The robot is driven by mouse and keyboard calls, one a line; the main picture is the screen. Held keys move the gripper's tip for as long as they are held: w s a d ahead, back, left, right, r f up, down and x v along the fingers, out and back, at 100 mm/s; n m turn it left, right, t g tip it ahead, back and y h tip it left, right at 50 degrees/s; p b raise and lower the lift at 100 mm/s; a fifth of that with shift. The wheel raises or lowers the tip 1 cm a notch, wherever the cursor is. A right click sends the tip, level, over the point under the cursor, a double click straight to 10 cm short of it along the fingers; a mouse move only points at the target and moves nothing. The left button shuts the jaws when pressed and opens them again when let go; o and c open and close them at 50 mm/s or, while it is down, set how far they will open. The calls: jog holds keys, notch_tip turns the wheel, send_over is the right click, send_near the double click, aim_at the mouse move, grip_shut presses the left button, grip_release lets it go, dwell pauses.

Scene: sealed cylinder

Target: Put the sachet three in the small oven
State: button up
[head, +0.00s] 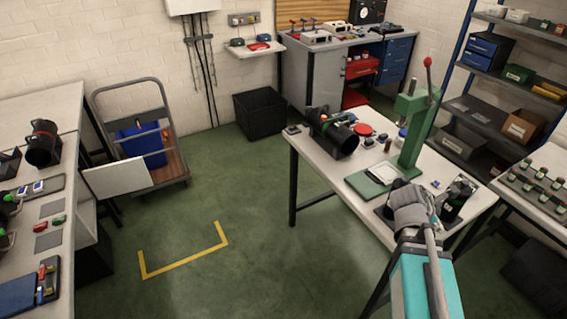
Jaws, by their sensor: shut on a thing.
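My gripper (408,197) is seen from behind at the end of my arm, low over the front right part of the white workbench (345,205). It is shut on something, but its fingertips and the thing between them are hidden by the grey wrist. I cannot pick out sachet three. A dark cylindrical object (458,197) stands just right of my gripper on a dark mat. I cannot tell for sure which thing is the small oven. A black box with a round front (371,11) stands on the far bench, too small to make out.
A green press (412,130) with a red-knobbed lever stands close behind my gripper. A black cylindrical device (335,135) lies on the same bench. Left are a trolley (165,165), a white panel (118,178) jutting out and a cluttered bench. The green floor between is clear.

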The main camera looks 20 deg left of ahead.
jog(key=shift+f+b, duration=0.6)
jog(key=shift+f, duration=0.2)
notch_tip(320, 180, up, 13)
jog(key=p, duration=1.2)
jog(key=shift+f+p, duration=0.15)
jog(key=shift+p, duration=0.2)
jog(key=shift+a, duration=0.15)
